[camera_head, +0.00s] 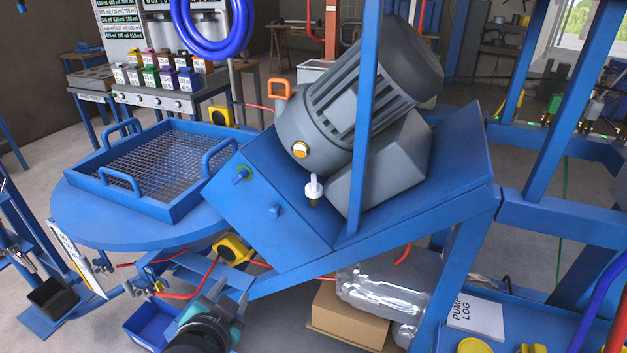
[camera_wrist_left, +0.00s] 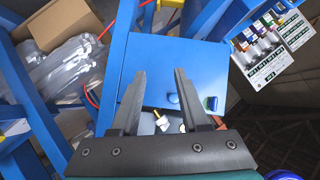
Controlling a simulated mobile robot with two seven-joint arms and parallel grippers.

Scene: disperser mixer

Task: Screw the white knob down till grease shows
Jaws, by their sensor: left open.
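The white knob (camera_head: 314,187) stands upright on a short brass-coloured stem, beside the grey motor on the sloping blue housing (camera_head: 262,228). In the left wrist view a small white and yellow part (camera_wrist_left: 162,122), apparently this knob, shows between the bases of the fingers. My left gripper (camera_head: 222,292) is low at the front, below and left of the housing and well apart from the knob. In its wrist view the gripper (camera_wrist_left: 160,72) has its fingers spread, with nothing between the tips. I cannot make out any grease. My right gripper is not in view.
The grey motor (camera_head: 352,95) rises behind the knob. A blue post (camera_head: 364,120) stands close to its right. A blue mesh tray (camera_head: 165,165) is at the left; a cardboard box (camera_head: 345,318) lies below.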

